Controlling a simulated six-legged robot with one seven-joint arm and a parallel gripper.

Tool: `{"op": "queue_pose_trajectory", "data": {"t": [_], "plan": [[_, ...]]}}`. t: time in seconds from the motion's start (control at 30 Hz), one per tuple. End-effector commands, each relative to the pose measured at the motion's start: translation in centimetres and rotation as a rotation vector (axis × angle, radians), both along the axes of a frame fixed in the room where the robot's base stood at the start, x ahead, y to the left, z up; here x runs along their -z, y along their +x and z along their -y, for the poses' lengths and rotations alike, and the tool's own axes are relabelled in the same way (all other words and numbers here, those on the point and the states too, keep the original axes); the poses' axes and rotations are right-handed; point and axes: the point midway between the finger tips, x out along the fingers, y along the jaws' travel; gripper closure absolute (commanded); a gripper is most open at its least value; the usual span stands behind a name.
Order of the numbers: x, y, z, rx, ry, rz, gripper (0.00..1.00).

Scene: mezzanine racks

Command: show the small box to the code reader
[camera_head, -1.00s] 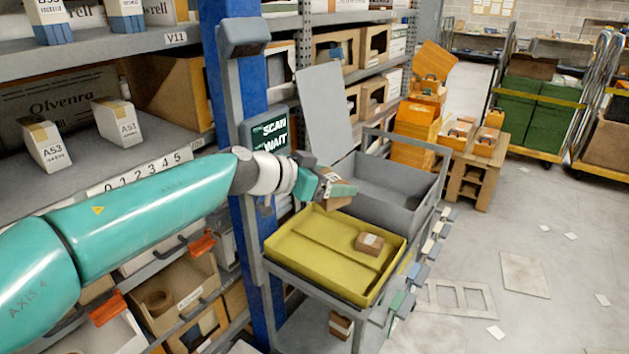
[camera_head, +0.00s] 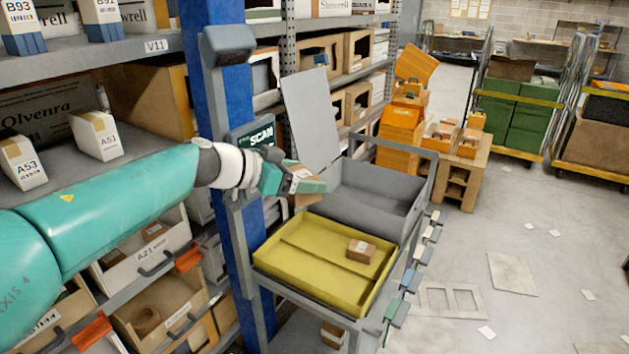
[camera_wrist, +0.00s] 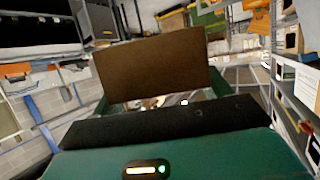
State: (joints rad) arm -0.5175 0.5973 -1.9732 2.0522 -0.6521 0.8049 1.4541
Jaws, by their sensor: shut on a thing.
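My gripper (camera_head: 296,184) is shut on a small brown box (camera_head: 304,174) with a pale label, held above the yellow tray and in front of the blue post. In the wrist view the box (camera_wrist: 152,68) shows a plain brown face between the green fingers (camera_wrist: 152,92). A dark grey hooded device (camera_head: 229,45), which looks like the code reader, is fixed high on the blue post. Below it is a dark screen (camera_head: 260,136) reading "SCAN", its lower part hidden by my wrist. The box is below and right of the device, apart from it.
A yellow tray (camera_head: 290,272) on a grey cart holds another small brown box (camera_head: 361,251). A grey open bin (camera_head: 376,195) with a raised lid (camera_head: 311,114) stands behind it. Shelves with white cartons (camera_head: 97,135) are at the left.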

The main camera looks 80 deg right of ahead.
Motion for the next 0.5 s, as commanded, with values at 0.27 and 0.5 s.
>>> {"op": "queue_pose_trajectory", "data": {"t": [0.27, 0.5], "plan": [[-0.4, 3.3, 1.5, -0.003, -0.001, -0.001, 0.47], [-0.5, 4.3, 1.9, -0.002, -0.002, 0.001, 0.47]]}}
